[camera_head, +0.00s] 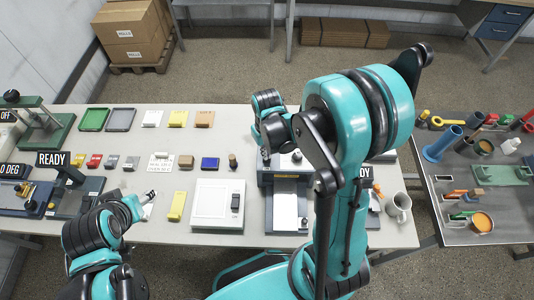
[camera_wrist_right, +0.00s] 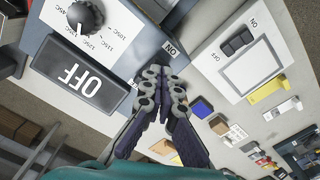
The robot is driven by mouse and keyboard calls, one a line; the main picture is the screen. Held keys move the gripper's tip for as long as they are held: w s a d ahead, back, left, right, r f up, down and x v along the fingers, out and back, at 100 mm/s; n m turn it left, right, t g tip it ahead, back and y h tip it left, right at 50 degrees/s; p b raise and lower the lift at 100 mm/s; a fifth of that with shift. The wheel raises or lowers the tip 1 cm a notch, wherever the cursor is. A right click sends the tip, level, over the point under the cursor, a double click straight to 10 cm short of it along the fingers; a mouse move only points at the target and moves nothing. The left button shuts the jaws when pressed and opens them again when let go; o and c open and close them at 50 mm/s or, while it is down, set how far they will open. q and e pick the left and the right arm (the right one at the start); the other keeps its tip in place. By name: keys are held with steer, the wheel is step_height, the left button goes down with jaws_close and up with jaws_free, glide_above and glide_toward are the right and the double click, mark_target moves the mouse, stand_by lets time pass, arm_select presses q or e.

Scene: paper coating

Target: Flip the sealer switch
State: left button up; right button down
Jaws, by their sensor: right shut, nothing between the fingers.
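A blue-grey machine (camera_head: 262,177) stands right of centre on the table; it also fills the upper left of the wrist view (camera_wrist_right: 150,45). It has a temperature dial (camera_wrist_right: 85,16) and a dark display (camera_wrist_right: 80,75) reading OFF. My right gripper (camera_head: 266,158) is over its left side. In the wrist view its fingers (camera_wrist_right: 165,75) are shut and empty, with their tips close below a small ON label (camera_wrist_right: 170,46). The tips hide whatever is under them; I cannot tell whether they touch it. My left gripper (camera_head: 150,196) is low over the table's left part; its jaws are too small to read.
A white box (camera_head: 212,205) with a black rocker switch (camera_head: 235,202) stands left of the machine. A mug (camera_head: 398,207) stands at the table's right. Small blocks and trays (camera_head: 95,119) line the back. A grey side table (camera_head: 505,205) holds tools.

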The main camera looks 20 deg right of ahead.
steer(key=shift+f+b, duration=0.95)
steer(key=shift+f, duration=0.1)
steer(key=shift+r, duration=0.1)
stand_by(0.3)
steer(key=shift+r+p, duration=2.55)
steer(key=shift+r, duration=0.9)
steer(key=shift+f+b, duration=0.1)
steer(key=shift+b, duration=0.2)
steer(key=s+a+f+t+b, duration=0.3)
steer(key=s+f+t+b, duration=0.4)
steer(key=b, duration=1.4)
steer(key=shift+s+f+m+b, duration=0.35)
steer(key=shift+s+m, duration=0.05)
steer(key=shift+s, duration=0.05)
